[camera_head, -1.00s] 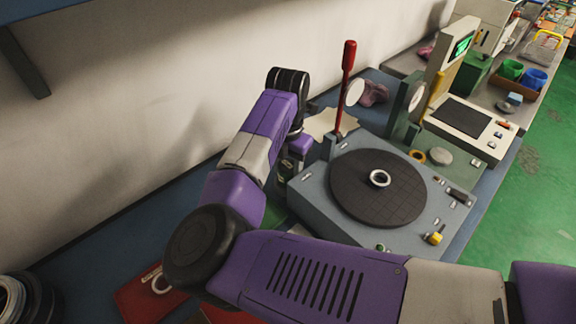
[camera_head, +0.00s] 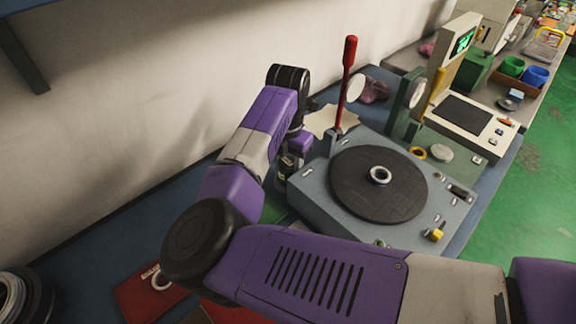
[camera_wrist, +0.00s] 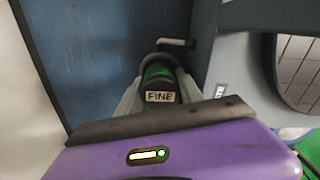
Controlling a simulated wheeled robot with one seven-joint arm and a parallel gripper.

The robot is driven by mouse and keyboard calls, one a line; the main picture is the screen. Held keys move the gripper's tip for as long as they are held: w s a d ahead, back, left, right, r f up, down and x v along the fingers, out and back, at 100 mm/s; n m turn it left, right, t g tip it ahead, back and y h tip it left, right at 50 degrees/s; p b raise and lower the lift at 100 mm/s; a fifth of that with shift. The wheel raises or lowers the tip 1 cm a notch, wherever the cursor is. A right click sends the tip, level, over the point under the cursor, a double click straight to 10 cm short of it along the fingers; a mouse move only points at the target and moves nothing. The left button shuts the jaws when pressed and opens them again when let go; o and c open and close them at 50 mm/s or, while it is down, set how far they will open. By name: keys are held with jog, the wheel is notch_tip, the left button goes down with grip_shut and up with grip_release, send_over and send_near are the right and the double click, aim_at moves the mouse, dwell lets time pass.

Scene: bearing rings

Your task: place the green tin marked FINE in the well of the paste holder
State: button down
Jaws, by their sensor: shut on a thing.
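The green tin marked FINE (camera_wrist: 161,84) shows in the wrist view, held between the fingers of my gripper (camera_wrist: 160,72). Its pale label faces the camera. In the head view my gripper (camera_head: 285,168) points down beside the left side of the grey machine, behind my forearm, and the tin is too small there to tell clearly. A dark curved part with a thin metal rod (camera_wrist: 176,43) shows just beyond the tin in the wrist view. I cannot tell whether it is the paste holder, nor make out a well.
The grey machine (camera_head: 315,205) with a dark round plate (camera_head: 350,190) stands close right of my gripper. A white ring (camera_head: 380,175) lies on the plate. A red-handled lever (camera_head: 347,70) rises behind. The wall is to the left. A red case (camera_head: 140,298) lies in front.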

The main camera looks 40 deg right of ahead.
aim_at(288, 161)
jog(key=shift+f+b, duration=0.5)
jog(key=shift+f, duration=0.05)
dwell(0.8)
jog(key=c, duration=1)
grip_release()
jog(key=shift+c, duration=0.2)
jog(key=shift+r+p, duration=3.2)
jog(key=shift+r, duration=2.3)
